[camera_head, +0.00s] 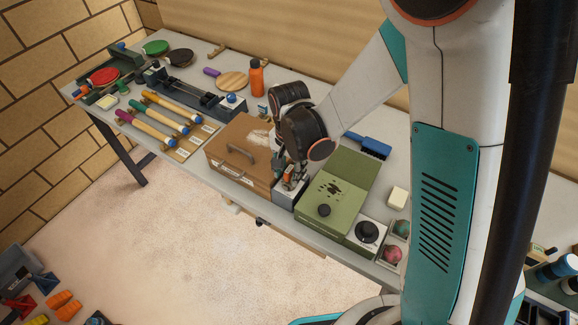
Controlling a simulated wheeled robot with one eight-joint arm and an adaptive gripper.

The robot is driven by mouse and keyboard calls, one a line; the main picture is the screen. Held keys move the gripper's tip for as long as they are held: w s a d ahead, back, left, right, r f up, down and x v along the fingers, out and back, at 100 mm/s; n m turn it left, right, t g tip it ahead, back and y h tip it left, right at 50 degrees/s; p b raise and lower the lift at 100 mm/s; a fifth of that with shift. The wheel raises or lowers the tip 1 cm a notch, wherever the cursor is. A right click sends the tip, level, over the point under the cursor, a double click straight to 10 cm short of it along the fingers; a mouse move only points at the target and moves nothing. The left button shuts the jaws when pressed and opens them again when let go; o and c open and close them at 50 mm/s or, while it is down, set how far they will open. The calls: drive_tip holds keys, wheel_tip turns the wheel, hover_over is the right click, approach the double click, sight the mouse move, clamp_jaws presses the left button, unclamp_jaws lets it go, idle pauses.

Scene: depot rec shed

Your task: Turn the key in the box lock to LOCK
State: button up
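A brown box (228,137) with a dark carry handle (240,153) stands on the long table. Against its right end is a small grey block (286,199), which may be the box lock. My gripper (290,178) points down over this block, its fingertips at or just above the block's top. A small orange piece (287,170) shows by the fingers; I cannot tell if it is the key. The key, the LOCK mark and the finger gap are too small or hidden behind my wrist to make out.
A green case (325,204) stands close on the right of the block, with a dark dial (367,232) and balls beyond. Behind are a blue brush (374,147) and an orange bottle (256,77). Coloured-handled clubs and paddles lie left. The table's front edge is near.

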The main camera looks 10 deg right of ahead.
drive_tip(key=shift+c, duration=0.3)
clamp_jaws()
drive_tip(key=n+b, duration=0.1)
drive_tip(key=n, duration=0.2)
drive_tip(key=shift+n, duration=0.4)
drive_tip(key=shift+n+b, duration=0.3)
drive_tip(key=shift+n, duration=0.3)
